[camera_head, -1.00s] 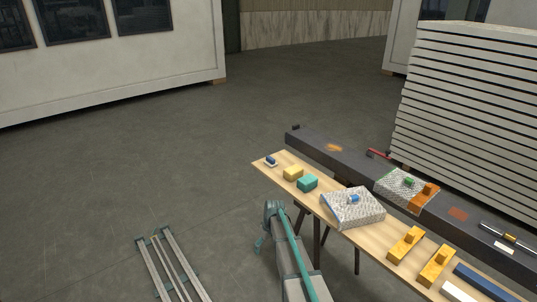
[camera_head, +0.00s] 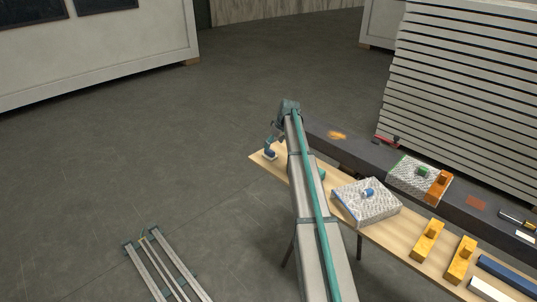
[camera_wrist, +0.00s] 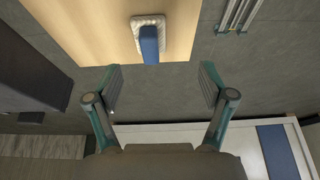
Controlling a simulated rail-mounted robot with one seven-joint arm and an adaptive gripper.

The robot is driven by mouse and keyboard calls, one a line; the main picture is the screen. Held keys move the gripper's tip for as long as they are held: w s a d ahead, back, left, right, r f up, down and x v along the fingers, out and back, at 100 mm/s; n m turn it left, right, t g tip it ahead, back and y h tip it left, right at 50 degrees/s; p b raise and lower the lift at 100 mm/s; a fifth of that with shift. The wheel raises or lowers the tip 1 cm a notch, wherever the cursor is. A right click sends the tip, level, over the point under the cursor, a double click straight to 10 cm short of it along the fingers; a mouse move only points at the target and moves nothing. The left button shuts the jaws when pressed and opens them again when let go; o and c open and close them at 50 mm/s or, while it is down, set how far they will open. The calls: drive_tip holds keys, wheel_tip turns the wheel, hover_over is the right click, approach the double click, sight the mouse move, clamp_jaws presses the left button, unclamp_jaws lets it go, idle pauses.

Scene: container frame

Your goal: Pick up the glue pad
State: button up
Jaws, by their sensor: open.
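The small white pad with a blue handle, which looks like the glue pad (camera_wrist: 150,48), lies near the end of the wooden table. In the head view the pad (camera_head: 270,156) shows just below my gripper (camera_head: 268,146). In the wrist view my gripper (camera_wrist: 160,86) is open and empty. Its two fingers are apart, and the pad lies ahead of the gap between them, near the picture's top. I see no contact between fingers and pad.
The wooden table (camera_head: 404,238) also carries a white textured block (camera_head: 368,211) with a blue-topped piece and two yellow blocks (camera_head: 428,240). A dark beam (camera_head: 361,153) runs behind it. White stacked panels (camera_head: 455,100) stand at the right.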

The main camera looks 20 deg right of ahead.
sight(270, 150)
drive_tip(key=w+f, duration=0.1)
drive_tip(key=w+f+p, duration=0.1)
drive_tip(key=w, duration=0.1)
drive_tip(key=shift+d+f, duration=0.35)
drive_tip(key=shift+d, duration=0.05)
drive_tip(key=shift+p+x, duration=1.55)
drive_tip(key=shift+x, duration=1.45)
drive_tip(key=shift+s+a, duration=0.1)
drive_tip(key=shift+s, duration=0.05)
drive_tip(key=c, duration=1.2)
drive_tip(key=shift+c, duration=0.3)
drive_tip(key=shift+r+b, duration=0.45)
drive_tip(key=shift+b, duration=0.1)
drive_tip(key=s+r+b, duration=0.5)
drive_tip(key=s+r, duration=0.7)
drive_tip(key=s, duration=0.2)
drive_tip(key=shift+b, duration=0.35)
drive_tip(key=shift+a, duration=0.1)
